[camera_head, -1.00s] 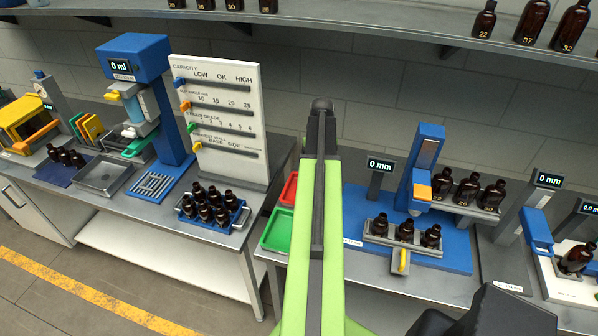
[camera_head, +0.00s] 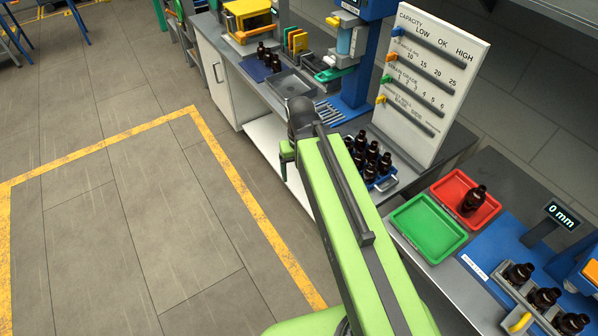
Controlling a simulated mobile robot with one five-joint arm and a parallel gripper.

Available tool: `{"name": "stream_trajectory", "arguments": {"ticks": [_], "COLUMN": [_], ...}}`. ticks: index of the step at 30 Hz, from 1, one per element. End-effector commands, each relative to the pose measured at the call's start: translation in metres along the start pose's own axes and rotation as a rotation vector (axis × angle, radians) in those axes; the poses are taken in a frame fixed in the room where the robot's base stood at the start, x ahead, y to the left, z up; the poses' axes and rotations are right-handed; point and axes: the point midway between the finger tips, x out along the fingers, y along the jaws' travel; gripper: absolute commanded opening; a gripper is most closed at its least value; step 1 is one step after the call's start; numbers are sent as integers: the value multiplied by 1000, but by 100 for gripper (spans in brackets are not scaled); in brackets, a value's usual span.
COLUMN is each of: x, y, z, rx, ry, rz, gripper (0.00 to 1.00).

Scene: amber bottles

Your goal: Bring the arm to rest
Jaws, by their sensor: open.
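My green and black arm (camera_head: 352,220) reaches from the bottom of the head view up and left to a dark joint (camera_head: 300,112). A short green part of mine hangs below that joint, over the floor in front of the left bench. The jaws of my gripper cannot be made out; the arm hides what lies beyond. No held object shows.
A blue rack of brown bottles (camera_head: 371,158) stands close to the right of my arm. A green tray (camera_head: 428,228) and a red tray (camera_head: 449,184) with one bottle (camera_head: 473,201) lie farther right. Open floor (camera_head: 120,215) with yellow lines is at left.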

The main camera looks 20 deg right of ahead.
Motion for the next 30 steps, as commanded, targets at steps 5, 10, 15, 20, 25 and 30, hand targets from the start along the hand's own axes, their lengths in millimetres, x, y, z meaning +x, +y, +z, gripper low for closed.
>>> {"name": "stream_trajectory", "arguments": {"ticks": [5,10,15,20,25,30], "x": [0,2,40,101,130,123], "y": [-10,-9,-9,-8,-8,-8], "z": [2,2,1,1,1,1], "rx": [-12,-11,-11,-10,-10,-10], "ry": [0,0,0,0,0,0], "rz": [1,0,0,0,0,0], "gripper": [80,80,80,80,80,80]}}
